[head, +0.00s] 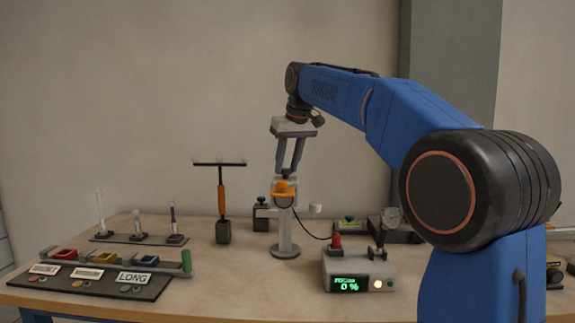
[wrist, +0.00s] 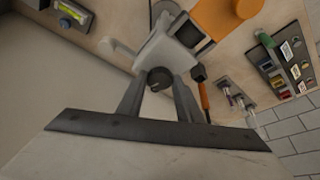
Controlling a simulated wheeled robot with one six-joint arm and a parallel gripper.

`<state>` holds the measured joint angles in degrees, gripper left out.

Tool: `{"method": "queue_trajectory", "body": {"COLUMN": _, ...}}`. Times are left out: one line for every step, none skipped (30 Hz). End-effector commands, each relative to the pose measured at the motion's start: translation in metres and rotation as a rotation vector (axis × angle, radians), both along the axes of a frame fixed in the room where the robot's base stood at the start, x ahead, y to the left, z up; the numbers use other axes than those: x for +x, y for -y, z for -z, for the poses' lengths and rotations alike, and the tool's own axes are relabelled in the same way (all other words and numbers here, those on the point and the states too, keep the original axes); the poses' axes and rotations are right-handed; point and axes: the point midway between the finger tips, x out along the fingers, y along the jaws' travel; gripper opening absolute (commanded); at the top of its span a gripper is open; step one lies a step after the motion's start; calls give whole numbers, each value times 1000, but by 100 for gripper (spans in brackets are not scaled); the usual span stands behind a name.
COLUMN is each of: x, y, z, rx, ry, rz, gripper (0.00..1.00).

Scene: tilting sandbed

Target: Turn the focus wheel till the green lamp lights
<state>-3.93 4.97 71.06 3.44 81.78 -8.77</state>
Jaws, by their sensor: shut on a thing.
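My gripper (head: 286,170) points down over a grey-white instrument head with an orange part (head: 284,188), on a grey post with a round base (head: 286,251). In the wrist view, my gripper (wrist: 160,82) has its fingers on either side of a small dark round wheel (wrist: 160,78) and is shut on it; I take this for the focus wheel. In the head view the fingers mostly hide the wheel. A grey control box (head: 358,272) has a green-lit display (head: 346,285) reading 0 %. Beside it are a pale lamp (head: 377,284) and a darker one (head: 390,284); neither looks clearly green.
A dark panel with coloured blocks and labels (head: 100,280) lies at the left front. Behind it stand small tools on a dark strip (head: 140,239) and a T-handled tool with an orange grip (head: 221,200). A cable runs from the instrument toward the box.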

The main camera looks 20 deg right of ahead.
Motion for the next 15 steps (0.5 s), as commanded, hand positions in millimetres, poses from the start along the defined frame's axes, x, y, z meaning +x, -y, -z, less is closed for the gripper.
{"method": "queue_trajectory", "body": {"x": 0, "y": -2, "z": -1, "rx": 0, "ry": 1, "rz": 35, "gripper": 10}}
{"method": "queue_trajectory", "body": {"x": 0, "y": -2, "z": -1, "rx": -1, "ry": 1, "rz": 61, "gripper": 10}}
{"method": "queue_trajectory", "body": {"x": 0, "y": -2, "z": -1, "rx": 0, "ry": 2, "rz": 98, "gripper": 10}}
{"method": "queue_trajectory", "body": {"x": 0, "y": -3, "z": -1, "rx": -1, "ry": 2, "rz": 126, "gripper": 10}}
{"method": "queue_trajectory", "body": {"x": 0, "y": -3, "z": -1, "rx": -1, "ry": 2, "rz": 154, "gripper": 10}}
{"method": "queue_trajectory", "body": {"x": 0, "y": -4, "z": -1, "rx": 0, "ry": 2, "rz": 192, "gripper": 10}}
{"method": "queue_trajectory", "body": {"x": 0, "y": -4, "z": -1, "rx": -1, "ry": 2, "rz": 220, "gripper": 10}}
{"method": "queue_trajectory", "body": {"x": 0, "y": -4, "z": -1, "rx": 0, "ry": 2, "rz": 249, "gripper": 10}}
{"method": "queue_trajectory", "body": {"x": 0, "y": -4, "z": -1, "rx": -1, "ry": 2, "rz": 288, "gripper": 10}}
{"method": "queue_trajectory", "body": {"x": 0, "y": -5, "z": -1, "rx": 0, "ry": 2, "rz": 316, "gripper": 10}}
{"method": "queue_trajectory", "body": {"x": 0, "y": -5, "z": -1, "rx": -1, "ry": 3, "rz": 345, "gripper": 10}}
{"method": "queue_trajectory", "body": {"x": 1, "y": -6, "z": -1, "rx": 0, "ry": 3, "rz": 382, "gripper": 10}}
{"method": "queue_trajectory", "body": {"x": 1, "y": -6, "z": -1, "rx": -1, "ry": 3, "rz": 411, "gripper": 10}}
{"method": "queue_trajectory", "body": {"x": 1, "y": -6, "z": -1, "rx": -1, "ry": 3, "rz": 440, "gripper": 10}}
{"method": "queue_trajectory", "body": {"x": 1, "y": -7, "z": -1, "rx": 0, "ry": 3, "rz": 477, "gripper": 10}}
